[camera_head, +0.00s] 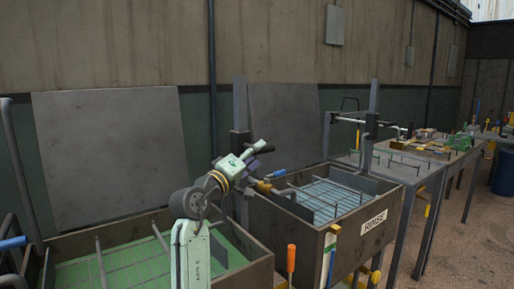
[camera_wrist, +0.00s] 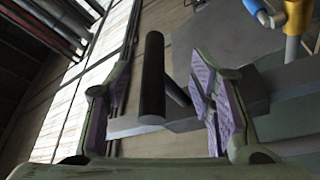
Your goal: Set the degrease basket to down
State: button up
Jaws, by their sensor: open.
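A tank (camera_head: 262,272) with a green interior stands at the lower left, and a wire mesh basket (camera_head: 125,262) with upright rods shows inside it. No degrease label is readable, and my arm hides part of this tank. My gripper (camera_head: 262,156) is above the tank's right side, near a grey post (camera_head: 241,115). In the wrist view my gripper (camera_wrist: 160,105) is open. A dark cylindrical handle (camera_wrist: 152,78) on a grey bar shows between its purple-padded fingers, with gaps on both sides. I cannot tell how deep it sits between them.
The tank labelled RINSE (camera_head: 374,222) stands to the right with a blue mesh basket (camera_head: 335,197). Orange- and yellow-handled items (camera_head: 291,258) are at its front left. A grey panel (camera_head: 110,148) leans on the wall.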

jog(key=shift+x, duration=0.9)
jog(key=shift+c, duration=0.2)
grip_shut()
